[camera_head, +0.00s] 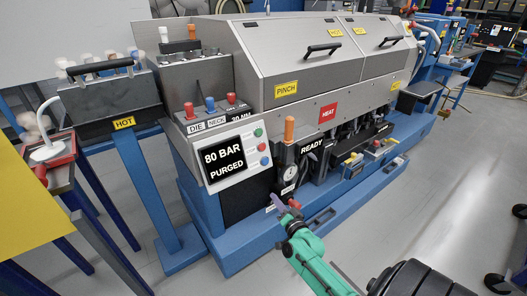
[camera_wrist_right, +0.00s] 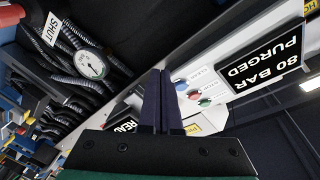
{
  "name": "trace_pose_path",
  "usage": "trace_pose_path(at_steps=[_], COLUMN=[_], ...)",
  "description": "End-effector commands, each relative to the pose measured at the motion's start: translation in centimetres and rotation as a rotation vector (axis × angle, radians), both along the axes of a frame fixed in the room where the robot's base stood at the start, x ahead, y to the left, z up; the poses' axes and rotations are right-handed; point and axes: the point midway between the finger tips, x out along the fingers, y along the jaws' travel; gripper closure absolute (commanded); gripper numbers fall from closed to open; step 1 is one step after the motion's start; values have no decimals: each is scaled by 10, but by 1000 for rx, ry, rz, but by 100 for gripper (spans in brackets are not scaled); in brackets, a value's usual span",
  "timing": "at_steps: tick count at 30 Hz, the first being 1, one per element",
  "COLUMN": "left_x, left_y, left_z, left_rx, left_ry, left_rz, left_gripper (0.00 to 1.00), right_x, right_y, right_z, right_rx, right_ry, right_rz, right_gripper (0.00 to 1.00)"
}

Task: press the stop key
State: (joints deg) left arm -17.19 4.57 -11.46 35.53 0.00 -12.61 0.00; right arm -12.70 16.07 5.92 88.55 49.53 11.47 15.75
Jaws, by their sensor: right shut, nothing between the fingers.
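The control panel (camera_head: 235,155) with the "80 BAR PURGED" display has a column of small keys at its right edge. My right gripper (camera_head: 276,202) is shut and empty, in front of the machine and below the keys. Its closed fingertips (camera_wrist_right: 162,72) point towards the machine, apart from the keys. My left gripper is not in view.
An orange-topped post (camera_head: 289,130) and a dial gauge (camera_head: 289,172) stand right of the panel. Red and blue knobs (camera_head: 210,104) sit above it. The blue machine base (camera_head: 240,245) juts out below. Open floor (camera_head: 400,220) lies to the right.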

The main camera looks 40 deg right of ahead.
Motion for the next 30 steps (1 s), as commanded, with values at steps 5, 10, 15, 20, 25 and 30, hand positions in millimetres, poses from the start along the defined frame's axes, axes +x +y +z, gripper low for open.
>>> trace_pose_path(at_steps=[5, 10, 15, 20, 25, 30], left_x=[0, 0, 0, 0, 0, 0], left_y=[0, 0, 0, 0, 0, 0], left_z=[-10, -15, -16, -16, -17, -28], left_rx=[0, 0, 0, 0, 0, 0], left_ry=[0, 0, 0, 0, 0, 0], left_rz=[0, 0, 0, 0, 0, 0], left_gripper=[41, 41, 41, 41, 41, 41], right_x=[15, 15, 13, 13, 14, 27], right_y=[-19, -28, -31, -32, -31, -32], right_z=[84, 148, 172, 173, 172, 164], right_rx=[120, 219, 258, 259, 259, 261], right_ry=[-258, -448, -519, -521, -519, -520], right_rz=[-46, -59, -60, -60, -60, -61], right_gripper=[100, 100, 100, 100, 100, 100])
